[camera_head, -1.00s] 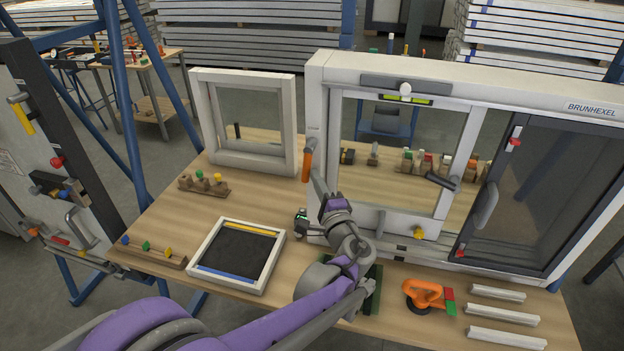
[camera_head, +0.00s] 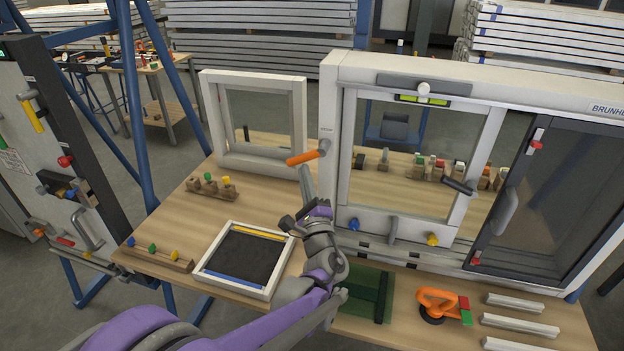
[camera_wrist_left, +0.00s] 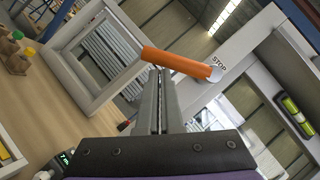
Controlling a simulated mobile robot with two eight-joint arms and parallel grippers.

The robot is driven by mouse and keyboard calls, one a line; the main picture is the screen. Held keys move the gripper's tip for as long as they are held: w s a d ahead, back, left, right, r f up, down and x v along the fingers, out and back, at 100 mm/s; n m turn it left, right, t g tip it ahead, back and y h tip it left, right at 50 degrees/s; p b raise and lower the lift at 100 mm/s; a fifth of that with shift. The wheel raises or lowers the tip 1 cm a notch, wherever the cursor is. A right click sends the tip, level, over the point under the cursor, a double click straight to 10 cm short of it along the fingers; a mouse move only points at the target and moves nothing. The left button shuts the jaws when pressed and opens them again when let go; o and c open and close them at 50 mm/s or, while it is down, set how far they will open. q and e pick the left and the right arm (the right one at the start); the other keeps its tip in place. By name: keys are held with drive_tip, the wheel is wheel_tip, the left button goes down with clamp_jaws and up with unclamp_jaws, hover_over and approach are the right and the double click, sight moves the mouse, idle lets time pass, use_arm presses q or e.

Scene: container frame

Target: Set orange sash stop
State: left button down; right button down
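The orange sash stop (camera_head: 302,158) is a lever on the left post of the large white window frame (camera_head: 335,200). Its grey pivot (camera_head: 324,147) sits beneath a small label. The lever points left, close to level, with its free end slightly low. In the left wrist view the orange lever (camera_wrist_left: 178,64) crosses the fingertips, and "STOP" is printed by its pivot. My left gripper (camera_head: 304,170) is just below the lever, its two fingers together (camera_wrist_left: 161,74) and their tips at its underside. They appear to touch it, not enclose it. My right gripper is not in view.
A smaller white frame (camera_head: 212,150) stands left of the lever. On the bench are a tray with a dark inset (camera_head: 278,262), pegged wooden blocks (camera_head: 212,194), an orange suction lifter (camera_head: 437,302) and white strips (camera_head: 515,303). The bench's left front is partly clear.

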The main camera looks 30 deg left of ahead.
use_arm(q)
drive_tip(key=shift+s+a+r, duration=0.15)
drive_tip(key=shift+a+r, duration=0.25)
drive_tip(key=shift+a, duration=0.2)
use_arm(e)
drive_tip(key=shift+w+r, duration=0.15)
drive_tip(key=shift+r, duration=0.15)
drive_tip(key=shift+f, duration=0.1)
